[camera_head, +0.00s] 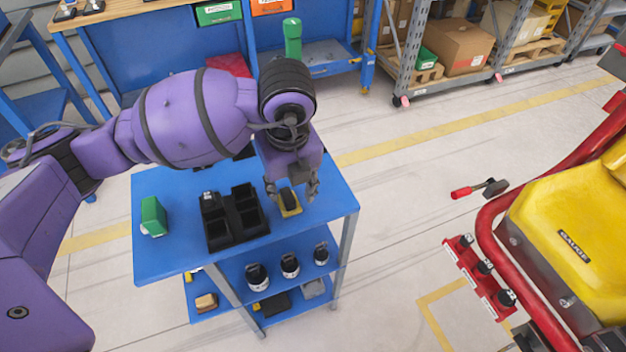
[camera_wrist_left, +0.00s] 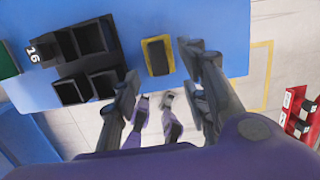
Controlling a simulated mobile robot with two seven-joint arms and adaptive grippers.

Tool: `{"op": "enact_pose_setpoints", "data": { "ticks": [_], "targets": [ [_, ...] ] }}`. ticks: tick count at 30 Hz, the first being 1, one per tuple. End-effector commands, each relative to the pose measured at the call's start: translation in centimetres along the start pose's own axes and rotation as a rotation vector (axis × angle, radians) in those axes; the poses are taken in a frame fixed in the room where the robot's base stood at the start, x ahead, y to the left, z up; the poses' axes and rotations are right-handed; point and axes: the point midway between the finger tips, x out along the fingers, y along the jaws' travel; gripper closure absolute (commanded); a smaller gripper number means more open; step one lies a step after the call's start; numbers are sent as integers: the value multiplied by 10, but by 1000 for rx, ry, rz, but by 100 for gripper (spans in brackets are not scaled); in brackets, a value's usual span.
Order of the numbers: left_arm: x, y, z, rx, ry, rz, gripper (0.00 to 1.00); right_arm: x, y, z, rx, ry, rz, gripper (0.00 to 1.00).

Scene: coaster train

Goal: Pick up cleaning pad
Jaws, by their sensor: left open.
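The cleaning pad (camera_head: 290,208), yellow-edged with a dark top, lies on the blue cart top (camera_head: 165,260) near its right side. It also shows in the left wrist view (camera_wrist_left: 158,56), beyond the fingertips. My left gripper (camera_head: 291,192) is over the pad in the head view, fingers apart. I cannot tell the height left above the pad. My right gripper is not in view.
A lower shelf holds several black-and-white tools (camera_head: 290,265). A red frame with a yellow machine part (camera_head: 565,225) stands at the right, across open floor.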

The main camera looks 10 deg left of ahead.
Motion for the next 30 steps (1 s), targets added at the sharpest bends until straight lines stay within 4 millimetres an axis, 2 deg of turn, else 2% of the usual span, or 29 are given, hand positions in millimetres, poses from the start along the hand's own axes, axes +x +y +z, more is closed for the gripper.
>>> {"op": "enact_pose_setpoints", "data": {
  "ticks": [6,9,18,27,30],
  "targets": [
    [34,3,5,-1,3,4,59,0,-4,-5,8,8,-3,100],
    [44,2,5,0,3,2,59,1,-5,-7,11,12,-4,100],
    [48,2,5,1,2,1,61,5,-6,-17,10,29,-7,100],
    [48,2,5,1,2,1,100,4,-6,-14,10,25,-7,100],
    [48,2,5,1,2,1,100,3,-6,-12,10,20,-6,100]
  ]
}}
